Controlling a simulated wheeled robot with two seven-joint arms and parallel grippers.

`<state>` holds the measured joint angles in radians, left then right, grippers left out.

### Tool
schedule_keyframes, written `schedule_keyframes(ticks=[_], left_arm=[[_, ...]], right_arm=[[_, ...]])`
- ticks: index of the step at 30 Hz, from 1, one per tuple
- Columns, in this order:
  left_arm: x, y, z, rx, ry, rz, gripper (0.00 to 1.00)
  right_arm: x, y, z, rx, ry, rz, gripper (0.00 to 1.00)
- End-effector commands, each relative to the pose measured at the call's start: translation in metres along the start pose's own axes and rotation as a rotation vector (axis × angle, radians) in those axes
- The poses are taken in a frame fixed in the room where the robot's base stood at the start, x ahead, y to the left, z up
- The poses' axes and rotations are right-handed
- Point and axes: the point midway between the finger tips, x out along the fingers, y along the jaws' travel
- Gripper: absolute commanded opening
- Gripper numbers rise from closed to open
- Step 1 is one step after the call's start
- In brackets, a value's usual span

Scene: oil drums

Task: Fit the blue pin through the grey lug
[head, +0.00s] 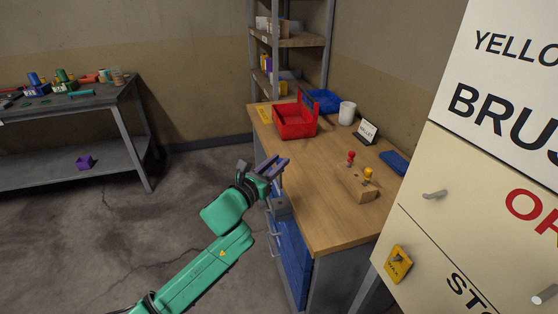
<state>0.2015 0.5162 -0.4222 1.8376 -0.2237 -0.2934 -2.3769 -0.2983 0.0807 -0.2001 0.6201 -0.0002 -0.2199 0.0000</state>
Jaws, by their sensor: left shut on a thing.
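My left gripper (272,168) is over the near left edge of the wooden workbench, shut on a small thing. A bluish-purple bar shows at its jaws; it fits the blue pin, but its shape is too small to make out. A yellow plate (404,270) with a small grey piece (397,259) sticking out is on the cream cabinet front at the lower right. The grey piece may be the grey lug. My gripper is well to the left of it. My right gripper is not in view.
A wooden block (362,190) with a red-topped pin (350,157) and a yellow-topped pin (368,174) stands on the workbench (325,215). A red tote (295,122), white cup (347,113) and small sign (366,131) stand behind. The cabinet (470,190) bounds the right.

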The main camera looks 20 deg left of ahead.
Motion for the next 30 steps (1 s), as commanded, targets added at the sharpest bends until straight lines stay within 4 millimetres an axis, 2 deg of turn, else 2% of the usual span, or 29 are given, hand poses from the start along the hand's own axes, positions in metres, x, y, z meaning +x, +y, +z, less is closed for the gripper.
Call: schedule_keyframes(ticks=[30], left_arm=[[0.000,0.000,-0.047,-0.002,0.001,0.000,0.00]], right_arm=[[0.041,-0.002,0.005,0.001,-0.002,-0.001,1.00]])
